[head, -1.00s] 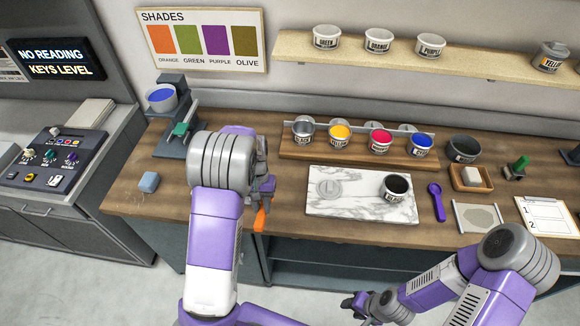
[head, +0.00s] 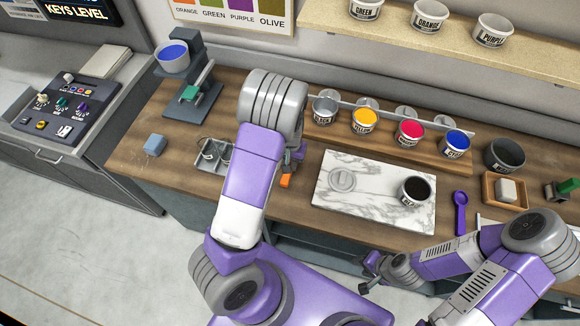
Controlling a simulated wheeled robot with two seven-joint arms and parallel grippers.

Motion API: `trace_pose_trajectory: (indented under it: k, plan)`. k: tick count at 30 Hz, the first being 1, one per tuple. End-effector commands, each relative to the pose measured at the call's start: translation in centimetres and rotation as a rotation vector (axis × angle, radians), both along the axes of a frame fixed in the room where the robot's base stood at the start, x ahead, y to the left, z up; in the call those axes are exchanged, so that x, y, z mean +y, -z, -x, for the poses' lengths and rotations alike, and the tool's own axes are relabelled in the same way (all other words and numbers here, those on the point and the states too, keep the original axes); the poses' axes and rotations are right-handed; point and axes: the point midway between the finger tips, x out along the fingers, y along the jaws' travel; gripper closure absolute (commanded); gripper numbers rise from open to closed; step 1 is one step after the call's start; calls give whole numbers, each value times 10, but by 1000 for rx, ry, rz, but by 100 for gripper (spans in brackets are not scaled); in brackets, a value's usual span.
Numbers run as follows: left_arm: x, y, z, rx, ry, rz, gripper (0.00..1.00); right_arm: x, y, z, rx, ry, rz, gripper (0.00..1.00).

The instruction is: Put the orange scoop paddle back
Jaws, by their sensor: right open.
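The orange scoop paddle (head: 286,181) shows only as a small orange end below my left gripper (head: 292,164), left of the marble slab. The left gripper is mostly hidden behind my own forearm. It appears shut on the paddle, though the contact is hidden. My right gripper (head: 374,277) is open and empty, low in front of the counter. A small metal holder with wire loops (head: 214,155) stands on the counter left of my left arm.
The marble slab (head: 340,200) bears a dark ink tub (head: 414,190). Behind it is a wooden rack (head: 385,146) of ink tubs. A purple scoop (head: 460,210) lies to the right. A blue block (head: 155,145) and a grey stand (head: 195,100) are at left.

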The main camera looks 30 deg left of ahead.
Motion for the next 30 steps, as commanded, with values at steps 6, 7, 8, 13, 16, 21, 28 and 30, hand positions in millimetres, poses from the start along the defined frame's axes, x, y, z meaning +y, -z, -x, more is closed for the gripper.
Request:
trace_pose_trajectory:
  k: [6,7,8,13,16,21,28,30]
  plan:
    - [0,30,1,4,-1,0,100,0,3,0,-1,0,0,57]
    - [0,32,1,2,0,0,100,0,3,0,-1,0,0,57]
    - [0,33,0,1,0,0,100,0,3,0,-1,0,0,57]
    - [0,32,0,0,1,0,100,0,3,0,-1,0,0,57]
    - [0,32,0,1,1,0,67,0,3,0,-1,0,0,57]
    - [0,32,0,1,1,0,49,0,3,0,-1,0,0,57]
    - [0,30,0,1,1,0,49,0,3,0,-1,0,0,57]
    - [0,27,0,0,1,1,49,0,2,0,-1,0,0,57]
